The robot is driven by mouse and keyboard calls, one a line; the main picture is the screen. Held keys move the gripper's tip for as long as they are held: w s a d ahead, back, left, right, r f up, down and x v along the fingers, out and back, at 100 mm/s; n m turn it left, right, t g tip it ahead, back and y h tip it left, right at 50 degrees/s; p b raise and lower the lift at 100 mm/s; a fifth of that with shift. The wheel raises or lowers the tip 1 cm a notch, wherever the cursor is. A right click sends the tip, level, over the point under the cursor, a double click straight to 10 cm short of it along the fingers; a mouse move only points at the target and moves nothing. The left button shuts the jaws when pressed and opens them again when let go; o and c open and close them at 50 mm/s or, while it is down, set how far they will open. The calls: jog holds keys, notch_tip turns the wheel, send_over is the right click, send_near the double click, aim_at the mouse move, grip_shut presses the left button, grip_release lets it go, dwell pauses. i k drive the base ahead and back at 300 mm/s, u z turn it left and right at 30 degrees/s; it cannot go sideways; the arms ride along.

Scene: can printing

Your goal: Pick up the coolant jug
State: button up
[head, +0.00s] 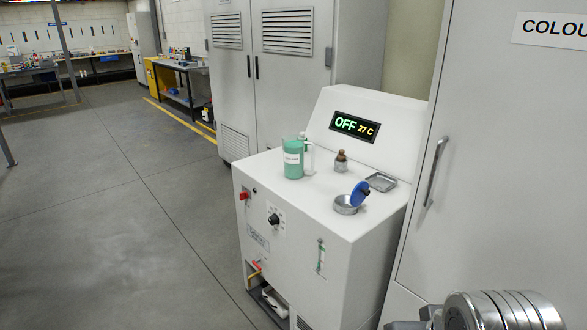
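The coolant jug (294,160) is a clear jug with green liquid, a white label and a handle on its right. It stands upright on the white top of the machine (300,197), near its left back corner. A metallic rounded part at the bottom right seems to be part of my arm. My gripper's fingers are not in view, and nothing touches the jug.
On the machine top are a brown bottle (341,161), a blue cap (361,193) tilted by a round metal opening (345,205), and a small tray (381,182). The display reads OFF, 27 C. A grey cabinet (490,150) stands close on the right. Floor at left is clear.

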aim_at(292, 146)
jog(key=k, duration=0.5)
jog(key=u, duration=0.55)
jog(key=i, duration=0.85)
jog(key=u, duration=1.1)
jog(key=i, duration=1.45)
jog(key=z, duration=0.3)
jog(key=i, duration=0.7)
jog(key=z, duration=0.75)
jog(key=i, duration=0.45)
jog(key=z, duration=0.35)
